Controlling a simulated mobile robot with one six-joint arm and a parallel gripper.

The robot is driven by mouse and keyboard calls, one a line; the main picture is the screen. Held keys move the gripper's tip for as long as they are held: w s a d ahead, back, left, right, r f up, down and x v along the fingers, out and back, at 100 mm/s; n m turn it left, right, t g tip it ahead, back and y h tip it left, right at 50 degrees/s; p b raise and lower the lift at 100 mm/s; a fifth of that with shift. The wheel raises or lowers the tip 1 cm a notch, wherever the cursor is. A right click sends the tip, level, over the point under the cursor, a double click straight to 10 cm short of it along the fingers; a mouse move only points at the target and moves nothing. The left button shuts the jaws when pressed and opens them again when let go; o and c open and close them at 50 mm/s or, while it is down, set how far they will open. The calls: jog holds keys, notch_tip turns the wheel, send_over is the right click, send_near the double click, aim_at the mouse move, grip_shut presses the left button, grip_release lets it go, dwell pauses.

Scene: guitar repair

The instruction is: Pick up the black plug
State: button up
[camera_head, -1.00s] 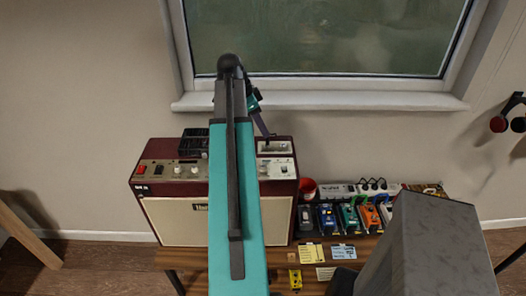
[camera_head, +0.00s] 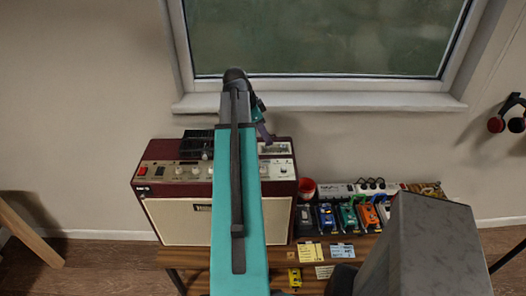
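Several small black plugs (camera_head: 371,183) sit in a row on the white power strip (camera_head: 340,190) behind the pedals. They are too small for me to tell which one is the black plug. My gripper (camera_head: 264,131) is above the top right of the maroon amplifier (camera_head: 170,172), pointing down, mostly behind my own teal arm. It is to the left of the power strip and apart from it. I cannot see its fingertips clearly, nor whether anything is between them.
Coloured pedals (camera_head: 347,214) stand in a row on the wooden bench (camera_head: 185,257). A red cup (camera_head: 307,188) is between amplifier and power strip. A black tray (camera_head: 196,143) sits on the amplifier. The windowsill (camera_head: 330,103) juts out behind my arm. Paper labels (camera_head: 342,251) lie in front.

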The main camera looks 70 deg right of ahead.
jog(key=shift+s+d+f, duration=0.15)
jog(key=shift+s+f, duration=0.05)
jog(key=shift+f, duration=0.45)
jog(key=shift+c, duration=0.2)
grip_shut()
